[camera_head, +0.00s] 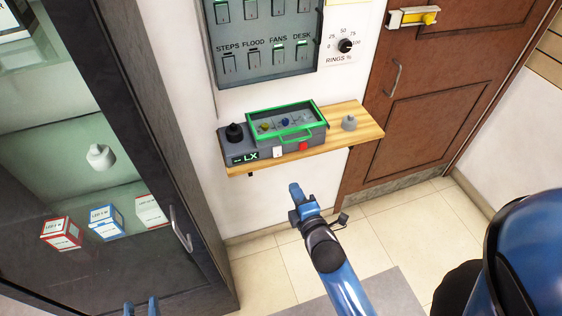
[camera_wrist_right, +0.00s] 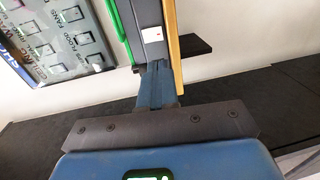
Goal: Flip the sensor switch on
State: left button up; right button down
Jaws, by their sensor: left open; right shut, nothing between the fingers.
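A grey sensor box (camera_head: 255,151) with a green-framed lid, a black knob and an "LX" display sits on a wooden shelf (camera_head: 360,125). On its front are a small white switch (camera_head: 278,152) and a red button (camera_head: 303,146). My right gripper (camera_head: 294,188) is shut and empty, below and in front of the shelf, apart from the switch. In the wrist view its fingers (camera_wrist_right: 155,70) point toward the box's front. My left gripper (camera_head: 141,305) is open and empty at the bottom edge.
A switch panel (camera_head: 262,75) and a rings dial (camera_head: 345,45) are on the wall above. A glass cabinet (camera_head: 185,170) with boxes is at left, a brown door (camera_head: 440,100) at right. The floor ahead is clear.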

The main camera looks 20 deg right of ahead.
aim_at(278, 156)
pick_arm(q)
notch_tip(278, 156, up, 2)
jog(key=shift+p, duration=0.9)
pick_arm(e)
jog(key=w, duration=0.4)
jog(key=w+f, duration=0.1)
jog(key=w, duration=0.8)
jog(key=shift+a+f, duration=0.2)
jog(key=shift+f, duration=0.1)
pick_arm(q)
jog(key=shift+s, duration=0.1)
pick_arm(e)
jog(key=shift+f, duration=0.15)
